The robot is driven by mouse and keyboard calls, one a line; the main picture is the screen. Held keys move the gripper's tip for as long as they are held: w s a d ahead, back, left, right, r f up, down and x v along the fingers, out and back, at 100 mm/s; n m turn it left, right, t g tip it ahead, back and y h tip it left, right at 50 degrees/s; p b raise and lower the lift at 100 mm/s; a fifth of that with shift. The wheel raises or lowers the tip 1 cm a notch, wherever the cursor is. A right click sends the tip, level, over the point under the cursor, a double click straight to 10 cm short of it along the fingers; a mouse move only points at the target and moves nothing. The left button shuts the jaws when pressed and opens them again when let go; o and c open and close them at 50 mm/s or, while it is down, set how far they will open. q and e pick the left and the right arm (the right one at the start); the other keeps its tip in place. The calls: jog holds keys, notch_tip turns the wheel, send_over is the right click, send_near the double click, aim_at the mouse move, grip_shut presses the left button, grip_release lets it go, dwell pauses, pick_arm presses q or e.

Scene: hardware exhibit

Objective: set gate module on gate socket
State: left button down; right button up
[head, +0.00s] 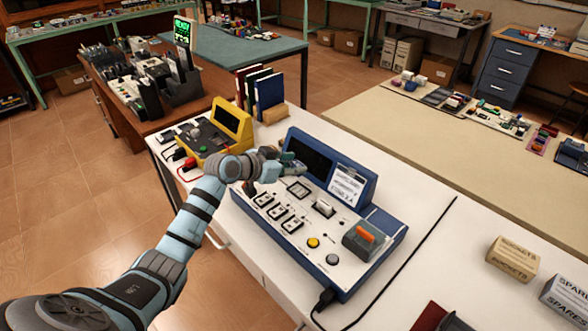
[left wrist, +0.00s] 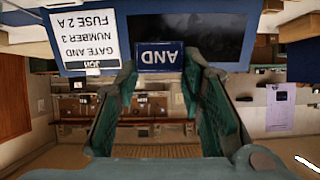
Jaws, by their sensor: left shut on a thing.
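My left gripper (head: 290,164) is over the far left part of the blue console (head: 376,272), in front of its dark screen. In the left wrist view, which is upside down, the green fingers (left wrist: 163,80) are shut on a small blue gate module (left wrist: 160,57) marked AND. The module is hard to make out in the head view. A square dark-framed socket (head: 299,189), which looks like the gate socket, lies on the console's white panel, just right of and below the gripper. My right gripper is not in view.
The job card (head: 346,185) reads gate AND, number 3, fuse 2 A. A yellow device (head: 232,118) and upright books (head: 269,90) stand behind.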

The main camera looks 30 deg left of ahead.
aim_at(294, 193)
pick_arm(q)
jog(key=shift+w+d+f, duration=0.3)
jog(key=shift+f, duration=0.15)
jog(key=shift+f+b, duration=0.25)
jog(key=shift+b, duration=0.05)
notch_tip(294, 193, down, 5)
jog(key=b, duration=0.5)
jog(key=shift+f, duration=0.2)
jog(key=shift+s+r+p, duration=0.1)
jog(key=shift+r+p, duration=0.05)
jog(key=shift+p, duration=0.25)
jog(key=shift+f+b, duration=0.5)
jog(key=shift+f, duration=0.1)
jog(key=c, duration=1.3)
grip_release()
jog(key=shift+c, duration=0.2)
